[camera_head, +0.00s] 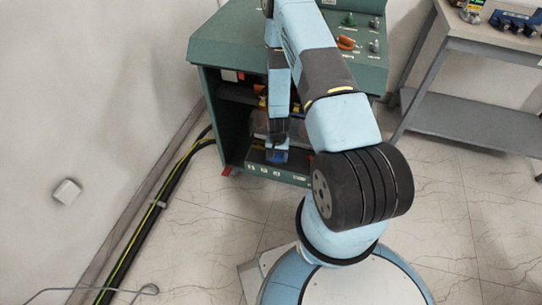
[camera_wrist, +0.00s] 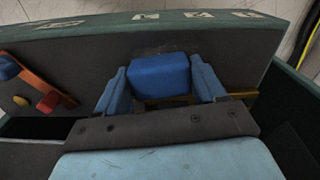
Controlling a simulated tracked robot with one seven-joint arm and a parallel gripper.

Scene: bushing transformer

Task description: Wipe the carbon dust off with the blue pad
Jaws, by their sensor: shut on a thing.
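The blue pad (camera_wrist: 160,75) is a block held between the two light blue fingers of my gripper (camera_wrist: 160,87) in the wrist view. In the head view my gripper (camera_head: 276,143) points down at the front of the green cabinet (camera_head: 230,120), with the pad (camera_head: 277,156) at its tip near the lower front edge. In the wrist view the pad lies over a dark grey panel (camera_wrist: 235,52). I cannot tell whether it touches it. A faint smudge (camera_wrist: 152,47) shows on the panel just beyond the pad; I cannot tell if it is carbon dust.
Red and blue parts on an orange bar (camera_wrist: 35,84) lie left of the pad in the wrist view. Black and yellow cables (camera_head: 150,212) run along the wall. A grey shelf table (camera_head: 465,118) stands at right.

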